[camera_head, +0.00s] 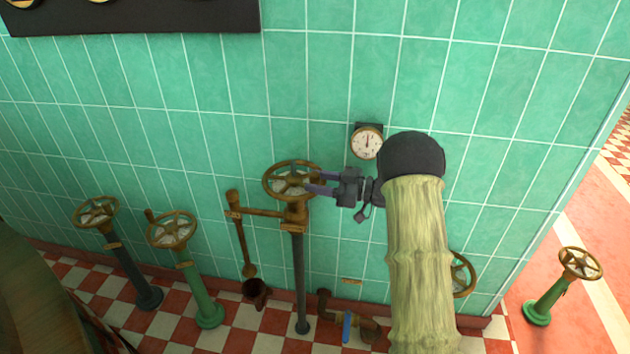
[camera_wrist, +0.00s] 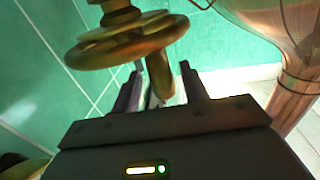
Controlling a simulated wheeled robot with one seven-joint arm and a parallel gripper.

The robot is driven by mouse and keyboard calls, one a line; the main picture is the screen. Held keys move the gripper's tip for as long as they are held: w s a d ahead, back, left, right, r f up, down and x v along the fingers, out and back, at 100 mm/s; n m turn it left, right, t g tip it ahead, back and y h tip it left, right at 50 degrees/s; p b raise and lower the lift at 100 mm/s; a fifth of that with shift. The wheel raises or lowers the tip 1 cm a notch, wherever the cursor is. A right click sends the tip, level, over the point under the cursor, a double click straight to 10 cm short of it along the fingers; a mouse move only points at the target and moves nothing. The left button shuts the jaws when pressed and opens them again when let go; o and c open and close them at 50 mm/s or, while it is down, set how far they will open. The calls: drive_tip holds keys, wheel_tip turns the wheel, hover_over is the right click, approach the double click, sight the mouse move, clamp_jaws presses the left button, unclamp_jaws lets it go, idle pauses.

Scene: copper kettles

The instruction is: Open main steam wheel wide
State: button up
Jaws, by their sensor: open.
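A brass handwheel (camera_head: 270,191) with a pale spoked centre sits on a tall dark post in front of the tiled wall. No label that I can read names it the main steam wheel. My gripper (camera_head: 316,183) reaches in from the right, its two fingers apart at the wheel's right side. In the wrist view the wheel (camera_wrist: 105,52) is at upper left, and a brass bar-like part (camera_wrist: 159,76) extends from it between the open fingers of my gripper (camera_wrist: 162,75). I cannot tell whether either finger touches it.
A white dial gauge (camera_head: 366,143) hangs on the wall just above my gripper. Other handwheels stand at left (camera_head: 172,230), (camera_head: 96,213) and far right (camera_head: 580,263); one (camera_head: 463,275) is partly behind my arm. A copper vessel (camera_wrist: 285,45) is at right in the wrist view.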

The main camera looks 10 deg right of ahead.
drive_tip(key=v, duration=1.6)
